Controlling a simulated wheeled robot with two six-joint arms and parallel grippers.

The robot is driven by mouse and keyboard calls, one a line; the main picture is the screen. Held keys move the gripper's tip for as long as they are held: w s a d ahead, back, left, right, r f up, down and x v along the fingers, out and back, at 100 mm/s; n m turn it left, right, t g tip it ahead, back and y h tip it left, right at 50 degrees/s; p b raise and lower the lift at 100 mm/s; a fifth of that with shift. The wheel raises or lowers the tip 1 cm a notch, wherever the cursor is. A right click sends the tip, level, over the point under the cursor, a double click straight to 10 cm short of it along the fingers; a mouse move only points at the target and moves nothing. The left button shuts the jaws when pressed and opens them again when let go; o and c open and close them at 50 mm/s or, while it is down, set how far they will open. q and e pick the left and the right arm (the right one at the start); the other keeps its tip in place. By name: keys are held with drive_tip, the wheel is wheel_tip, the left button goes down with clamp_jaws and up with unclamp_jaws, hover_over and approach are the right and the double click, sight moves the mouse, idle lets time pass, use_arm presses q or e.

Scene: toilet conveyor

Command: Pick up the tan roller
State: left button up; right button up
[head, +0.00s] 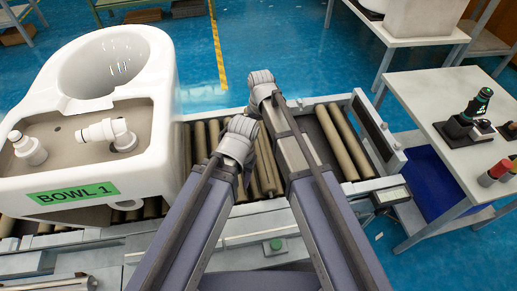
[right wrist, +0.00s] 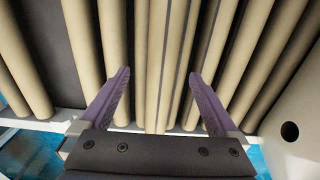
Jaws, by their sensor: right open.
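Several tan rollers lie side by side in the conveyor, and I cannot tell which one the task means. In the head view a pair shows bare at the right (head: 345,140), and others show between and beside my arms. In the right wrist view my right gripper (right wrist: 158,74) is open over the rollers. Several close-set tan rollers (right wrist: 153,50) run between its two purple fingers, and none is clearly gripped. Whether the fingertips touch the rollers is unclear. In the head view my arms hide the right gripper, and my left gripper does not show.
A white toilet bowl labelled BOWL 1 (head: 120,110) stands on the conveyor at the left. The conveyor's frame (head: 275,240) has a green button at the front. A white table (head: 425,95) with small items stands at the right. Blue floor lies behind.

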sight(258, 141)
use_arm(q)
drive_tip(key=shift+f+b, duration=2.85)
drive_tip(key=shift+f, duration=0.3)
use_arm(e)
drive_tip(key=shift+w+a+f, duration=0.1)
drive_tip(key=shift+f, duration=0.95)
drive_tip(key=shift+w+a+f, duration=0.1)
drive_tip(key=shift+w+f, duration=0.05)
drive_tip(key=shift+f, duration=0.95)
drive_tip(key=shift+w+a+f, duration=0.1)
drive_tip(key=shift+f, duration=0.95)
drive_tip(key=shift+r, duration=0.1)
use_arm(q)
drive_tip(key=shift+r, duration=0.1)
use_arm(e)
clamp_jaws()
